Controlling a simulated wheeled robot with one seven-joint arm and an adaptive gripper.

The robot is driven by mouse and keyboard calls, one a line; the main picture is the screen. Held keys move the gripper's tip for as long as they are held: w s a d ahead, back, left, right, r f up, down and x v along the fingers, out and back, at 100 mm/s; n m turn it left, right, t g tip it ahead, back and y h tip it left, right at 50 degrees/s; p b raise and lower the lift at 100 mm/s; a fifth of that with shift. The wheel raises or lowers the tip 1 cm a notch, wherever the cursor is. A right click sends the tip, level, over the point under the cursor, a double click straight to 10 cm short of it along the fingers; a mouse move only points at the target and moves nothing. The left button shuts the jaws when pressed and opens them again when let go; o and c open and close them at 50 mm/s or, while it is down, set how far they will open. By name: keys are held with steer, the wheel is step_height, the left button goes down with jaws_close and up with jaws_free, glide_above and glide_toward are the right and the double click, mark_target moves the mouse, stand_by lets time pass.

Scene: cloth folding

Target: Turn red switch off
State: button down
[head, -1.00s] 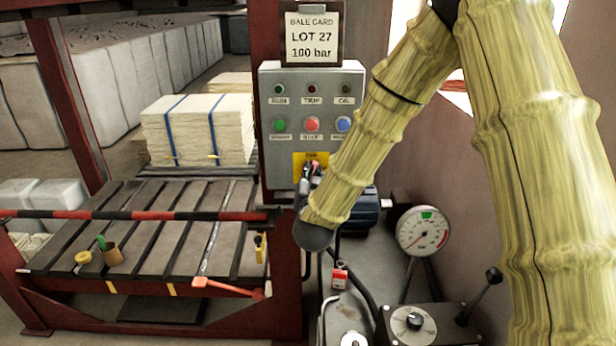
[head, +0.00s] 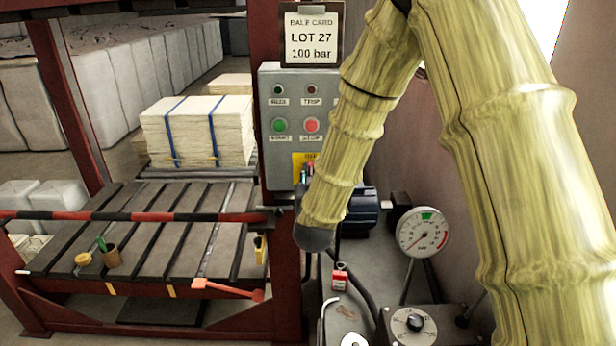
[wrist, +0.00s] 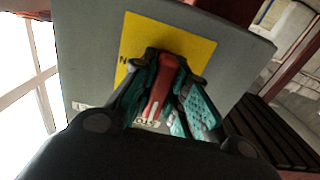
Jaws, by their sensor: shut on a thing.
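The red switch is a red lever on a yellow plate (head: 300,160) low on the grey control box (head: 268,150). In the wrist view the red switch (wrist: 160,90) lies between the teal-padded fingers of my gripper (wrist: 163,72), which is shut on it. The yellow plate (wrist: 200,50) shows behind the fingers, with part of a letter at its left. In the head view my gripper (head: 307,170) is at the plate, mostly hidden by my arm. The lever's exact angle to its markings is hard to tell.
The box carries lamps and buttons, including a green button (head: 280,125) and a red button (head: 311,125); my arm covers its right side. A pressure gauge (head: 423,232) stands at lower right. A striped bar (head: 130,216) crosses the slatted press bed (head: 150,240) at left.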

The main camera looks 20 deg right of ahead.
steer(key=c, duration=1.4)
jaws_free()
steer(key=shift+r, duration=0.15)
steer(key=v, duration=1.2)
steer(key=s+f+n+g+y, duration=0.15)
steer(key=s+f+g, duration=0.35)
steer(key=f, duration=1)
steer(key=s+f+g+y, duration=0.25)
steer(key=s+f, duration=0.35)
steer(key=f, duration=0.9)
steer(key=s+f+g, duration=0.3)
steer(key=s+f, duration=0.2)
steer(key=s, duration=0.4)
steer(key=s+d+f+g, duration=0.1)
steer(key=s+f+g, duration=0.2)
steer(key=s+f, duration=0.3)
steer(key=s+d+f+n+g+y, duration=0.1)
steer(key=s+f+g, duration=0.3)
steer(key=s, duration=0.7)
steer(key=shift+s+d+f, duration=0.1)
steer(key=shift+s+f, duration=0.1)
steer(key=shift+f, duration=0.35)
steer(key=shift+s+d+f, duration=0.1)
steer(key=shift+s+f, duration=0.1)
steer(key=shift+f, duration=0.35)
